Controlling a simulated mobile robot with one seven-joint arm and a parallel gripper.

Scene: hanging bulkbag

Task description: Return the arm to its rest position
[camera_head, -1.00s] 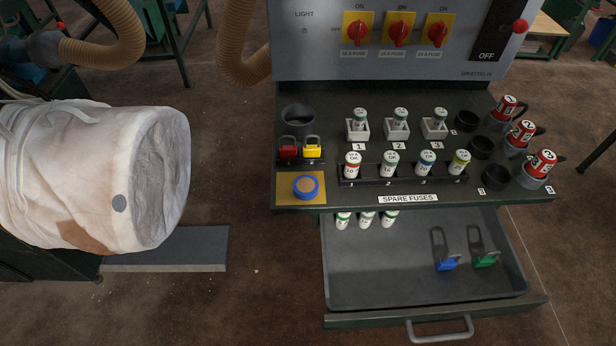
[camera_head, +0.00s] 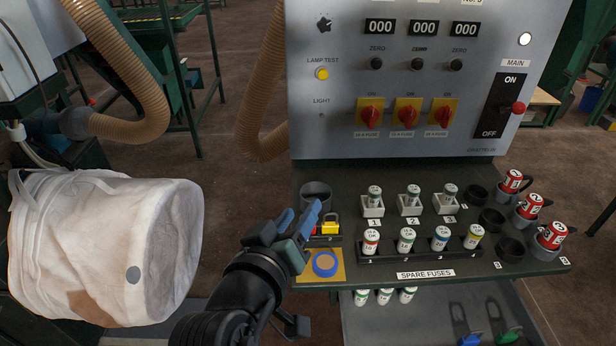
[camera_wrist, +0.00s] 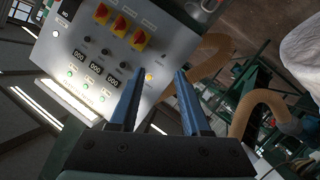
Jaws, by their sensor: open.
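My gripper (camera_head: 297,228) is in the head view at lower middle, over the left end of the dark shelf (camera_head: 480,265). Its blue fingers point up and to the right and partly cover the padlocks. In the wrist view my gripper (camera_wrist: 158,95) has its two blue fingers apart, with nothing between them. Beyond the fingers stands the grey control panel (camera_wrist: 75,45), seen tilted.
The grey panel (camera_head: 400,85) stands behind the shelf. The shelf holds fuses (camera_head: 406,240), a yellow padlock (camera_head: 331,227), a blue-rimmed disc (camera_head: 325,264) and red cans (camera_head: 530,207). The open drawer (camera_head: 400,325) is below. A white bulk bag (camera_head: 95,245) hangs left.

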